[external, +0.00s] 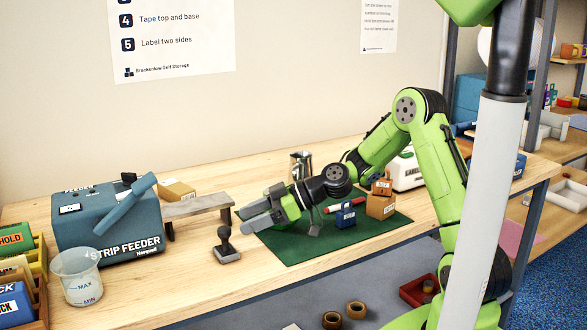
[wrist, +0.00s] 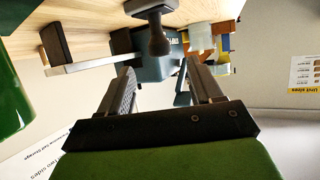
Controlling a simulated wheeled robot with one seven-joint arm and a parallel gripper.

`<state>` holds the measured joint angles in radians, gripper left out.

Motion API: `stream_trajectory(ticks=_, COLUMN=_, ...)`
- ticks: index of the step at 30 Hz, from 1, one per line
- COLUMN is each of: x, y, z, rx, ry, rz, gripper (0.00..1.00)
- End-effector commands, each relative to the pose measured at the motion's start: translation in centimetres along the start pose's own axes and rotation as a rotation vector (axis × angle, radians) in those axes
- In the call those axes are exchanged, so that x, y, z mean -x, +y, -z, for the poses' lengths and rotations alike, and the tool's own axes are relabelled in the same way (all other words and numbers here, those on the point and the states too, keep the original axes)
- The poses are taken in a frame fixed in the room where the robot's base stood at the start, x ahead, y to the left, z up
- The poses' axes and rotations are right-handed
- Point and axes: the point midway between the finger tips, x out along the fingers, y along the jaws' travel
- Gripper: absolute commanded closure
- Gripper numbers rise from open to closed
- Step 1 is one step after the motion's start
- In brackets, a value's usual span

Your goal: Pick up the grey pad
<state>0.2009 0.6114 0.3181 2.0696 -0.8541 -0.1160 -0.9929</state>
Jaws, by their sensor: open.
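My gripper (external: 246,218) is open and empty, held low above the left end of the green mat (external: 290,251), its fingers pointing left. In the wrist view the two fingers (wrist: 160,70) stand apart with nothing between them. A hand stamp (external: 226,240) with a dark knob and a flat grey base stands on the wooden table, just left of the mat and below-left of the fingertips. It also shows in the wrist view (wrist: 157,38), beyond the fingers. I see no separate thing that is clearly a grey pad; I cannot tell whether it is hidden.
A blue-grey strip feeder (external: 105,228), a low stand (external: 198,206) and a clear beaker (external: 78,277) are at the left. A metal jug (external: 301,165) stands behind my arm. A blue block (external: 345,217) and brown boxes (external: 380,205) stand on the mat.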

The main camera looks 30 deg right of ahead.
Motion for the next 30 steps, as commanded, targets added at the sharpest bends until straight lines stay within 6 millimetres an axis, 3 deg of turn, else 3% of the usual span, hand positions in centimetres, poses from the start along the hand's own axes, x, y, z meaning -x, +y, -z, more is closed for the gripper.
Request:
stream_trajectory(ticks=3, x=-2.6, y=-0.1, z=-0.1, rx=0.001, ry=0.0, rz=0.004, gripper=0.36)
stream_trajectory(ticks=8, x=-4.5, y=-0.1, z=-0.1, rx=0.0, ry=-0.001, rz=0.001, gripper=0.36)
stream_trajectory(ticks=15, x=-8.6, y=-0.1, z=-0.5, rx=0.0, ry=-0.001, rz=0.002, gripper=0.36)
stream_trajectory(ticks=23, x=-9.1, y=0.0, z=-0.4, rx=-0.001, ry=-0.002, rz=-0.001, gripper=0.36)
stream_trajectory(ticks=30, x=-9.1, y=0.0, z=-0.4, rx=-0.001, ry=-0.002, rz=-0.001, gripper=0.72)
